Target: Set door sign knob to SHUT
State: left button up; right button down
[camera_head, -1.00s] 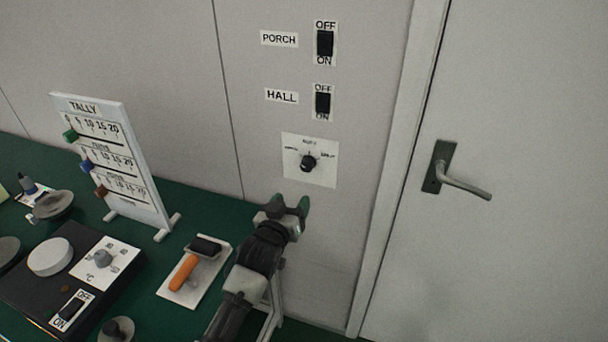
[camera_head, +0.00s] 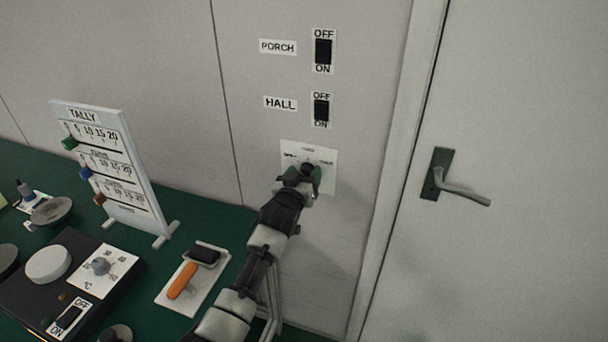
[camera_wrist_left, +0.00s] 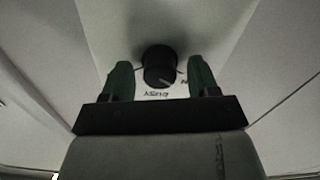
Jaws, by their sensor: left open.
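The door sign knob (camera_head: 307,168) is a small black knob on a white plate (camera_head: 326,154) on the wall, left of the door. In the head view my left gripper (camera_head: 303,178) is in front of it and partly hides the knob and the plate's lower left. In the left wrist view the knob (camera_wrist_left: 159,68) stands between the two green fingertips of my open left gripper (camera_wrist_left: 160,80), with a gap visible on each side. A pale pointer mark shows on its face, and a label near it appears upside down. My right gripper is not in view.
The PORCH switch (camera_head: 323,52) and HALL switch (camera_head: 321,109) are above the plate. The door handle (camera_head: 462,190) is to the right. A green table holds a tally board (camera_head: 112,165), an orange-handled lever (camera_head: 182,281) and a black control box (camera_head: 75,280).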

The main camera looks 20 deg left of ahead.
pick_arm(q)
jog(key=c, duration=0.9)
